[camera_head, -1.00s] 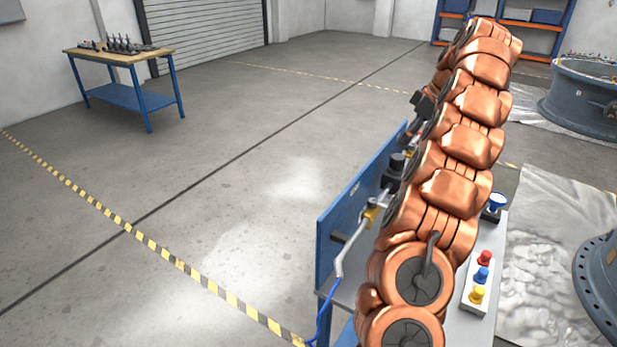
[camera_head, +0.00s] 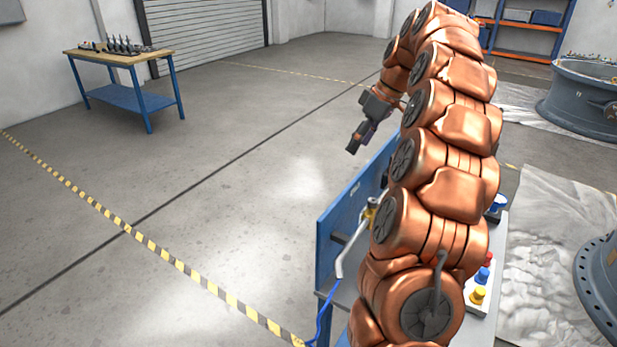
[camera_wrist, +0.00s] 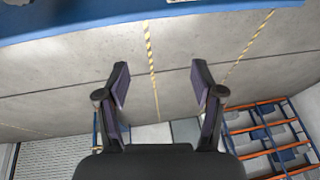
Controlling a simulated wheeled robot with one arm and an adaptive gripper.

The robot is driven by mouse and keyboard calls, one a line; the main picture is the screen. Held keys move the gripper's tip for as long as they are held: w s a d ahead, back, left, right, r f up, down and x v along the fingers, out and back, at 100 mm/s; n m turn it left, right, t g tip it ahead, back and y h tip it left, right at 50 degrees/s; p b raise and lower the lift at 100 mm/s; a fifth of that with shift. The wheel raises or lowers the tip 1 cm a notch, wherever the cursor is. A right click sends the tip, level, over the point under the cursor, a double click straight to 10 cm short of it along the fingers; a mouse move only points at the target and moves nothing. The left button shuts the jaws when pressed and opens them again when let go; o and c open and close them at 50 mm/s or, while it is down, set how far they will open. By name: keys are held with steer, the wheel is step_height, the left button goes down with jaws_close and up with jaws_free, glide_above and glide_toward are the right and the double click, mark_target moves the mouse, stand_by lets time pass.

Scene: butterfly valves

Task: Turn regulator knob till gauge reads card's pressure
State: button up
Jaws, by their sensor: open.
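My gripper (camera_head: 354,146) is open and empty in the head view, raised beyond the upper edge of the blue panel (camera_head: 338,232), clear of it. Its two spread fingers also show in the wrist view (camera_wrist: 162,84), with only floor between them. A brass fitting (camera_head: 372,207) with a grey pipe (camera_head: 347,254) and a blue hose (camera_head: 322,322) shows beside the panel. The regulator knob, gauge face and pressure card cannot be made out; my arm covers much of the panel and bench.
Red, blue and yellow knobs (camera_head: 478,294) sit on the bench at right, partly behind my arm. A blue-topped part (camera_head: 499,203) stands behind them. The floor (camera_head: 230,200) left of the bench is open. A blue edge (camera_wrist: 130,18) crosses the wrist view's top.

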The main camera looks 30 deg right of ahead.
steer(key=s+a+g, duration=0.1)
steer(key=s+a, duration=0.1)
steer(key=a, duration=0.6)
steer(key=s+a+f, duration=0.1)
steer(key=s+a, duration=0.2)
steer(key=a, duration=0.6)
steer(key=shift+f+m+g, duration=0.3)
steer(key=shift+m+g, duration=0.1)
